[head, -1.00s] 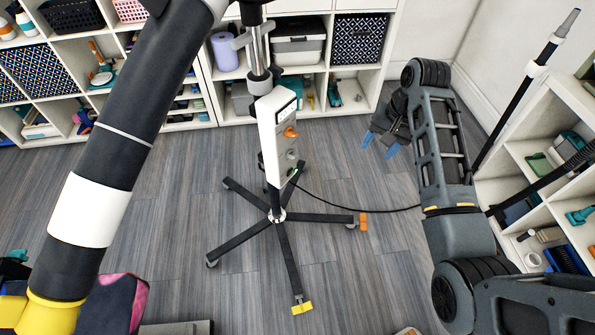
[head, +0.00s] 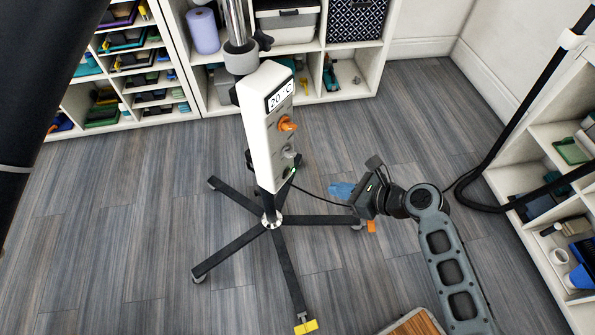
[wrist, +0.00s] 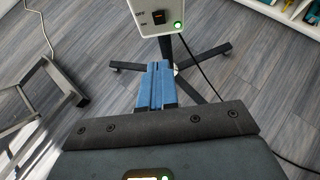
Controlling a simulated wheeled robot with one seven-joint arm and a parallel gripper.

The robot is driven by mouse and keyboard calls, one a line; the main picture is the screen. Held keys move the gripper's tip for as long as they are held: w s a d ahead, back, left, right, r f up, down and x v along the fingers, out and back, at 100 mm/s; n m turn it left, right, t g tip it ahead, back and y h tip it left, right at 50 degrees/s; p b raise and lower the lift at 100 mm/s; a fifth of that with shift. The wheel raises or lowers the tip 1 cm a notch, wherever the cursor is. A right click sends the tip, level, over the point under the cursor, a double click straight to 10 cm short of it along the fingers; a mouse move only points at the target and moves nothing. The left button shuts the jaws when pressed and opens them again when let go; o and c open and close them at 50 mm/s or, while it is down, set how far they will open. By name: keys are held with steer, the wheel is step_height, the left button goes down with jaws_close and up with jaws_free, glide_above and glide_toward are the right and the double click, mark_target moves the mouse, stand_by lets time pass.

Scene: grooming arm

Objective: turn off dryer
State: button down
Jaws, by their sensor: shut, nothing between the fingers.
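The dryer's white control box (head: 262,150) stands upright on a pole. Its front has a display reading about 20 °C, an orange knob (head: 287,124) and a grey knob (head: 290,152). In the wrist view the lower part of the box (wrist: 146,24) shows a dark switch (wrist: 159,17) with OFF and ON marks and a lit green light (wrist: 178,25). My gripper (head: 334,190) is right of the box, at about the height of its lower end in the picture. Its blue fingers (wrist: 155,70) are shut and empty, pointing toward the box, with a gap between.
The stand's dark wheeled legs (head: 240,249) spread below the box. A black cable (head: 315,195) runs from the stand behind my gripper. White shelves (head: 340,97) stand at the back and right (head: 545,260). A grey frame (wrist: 40,110) shows at left in the wrist view. Floor left of the stand is clear.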

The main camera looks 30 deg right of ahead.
steer(key=shift+w+f, duration=0.1)
stand_by(0.3)
steer(key=b, duration=0.2)
glide_toward(287, 173)
steer(key=x, duration=0.2)
steer(key=f+x, duration=0.1)
steer(key=x, duration=0.2)
steer(key=shift+f, duration=0.1)
steer(key=shift+w+a, duration=0.1)
steer(key=shift+w, duration=0.3)
